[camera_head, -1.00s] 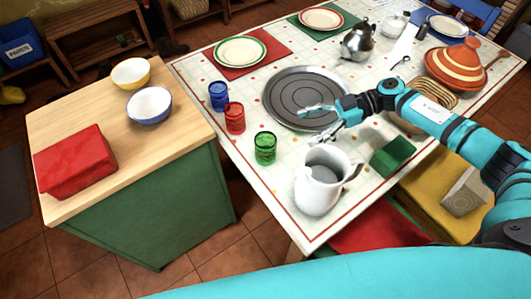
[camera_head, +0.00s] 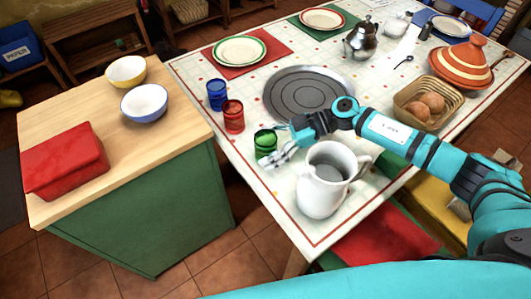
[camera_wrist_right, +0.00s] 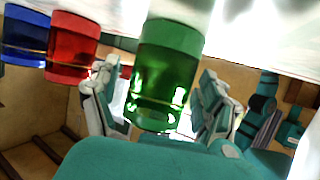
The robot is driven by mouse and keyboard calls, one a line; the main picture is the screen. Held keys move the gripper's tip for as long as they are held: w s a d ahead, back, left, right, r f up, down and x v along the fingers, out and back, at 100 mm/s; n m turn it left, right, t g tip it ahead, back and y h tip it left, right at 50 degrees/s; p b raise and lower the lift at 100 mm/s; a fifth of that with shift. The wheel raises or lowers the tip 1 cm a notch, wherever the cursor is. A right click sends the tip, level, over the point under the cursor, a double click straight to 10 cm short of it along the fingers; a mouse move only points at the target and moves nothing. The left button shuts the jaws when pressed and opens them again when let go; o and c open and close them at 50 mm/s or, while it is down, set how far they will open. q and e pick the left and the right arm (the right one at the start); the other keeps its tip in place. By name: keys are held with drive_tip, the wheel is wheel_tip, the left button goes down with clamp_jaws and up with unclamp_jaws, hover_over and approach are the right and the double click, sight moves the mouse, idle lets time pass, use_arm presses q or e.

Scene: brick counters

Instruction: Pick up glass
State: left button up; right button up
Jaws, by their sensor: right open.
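A green glass (camera_head: 264,142) stands upright on the tiled table, in front of a red glass (camera_head: 233,116) and a blue glass (camera_head: 217,95). My right gripper (camera_head: 273,146) is open at the green glass, coming from the right. In the right wrist view the green glass (camera_wrist_right: 165,70) stands between the two spread fingers (camera_wrist_right: 160,103), with a gap visible on its right side; whether the left finger touches it I cannot tell. The red glass (camera_wrist_right: 71,47) and blue glass (camera_wrist_right: 25,38) show at the left there. My left gripper is not in view.
A white pitcher (camera_head: 322,190) stands close beside my right gripper, on the near side. A round grey tray (camera_head: 308,92) lies behind it. A bread basket (camera_head: 427,105) and a tagine (camera_head: 462,62) are farther right. The wooden counter (camera_head: 180,128) is across a gap at left.

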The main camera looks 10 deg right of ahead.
drive_tip(key=c, duration=1.4)
drive_tip(key=shift+o, duration=0.2)
drive_tip(key=shift+r, duration=0.1)
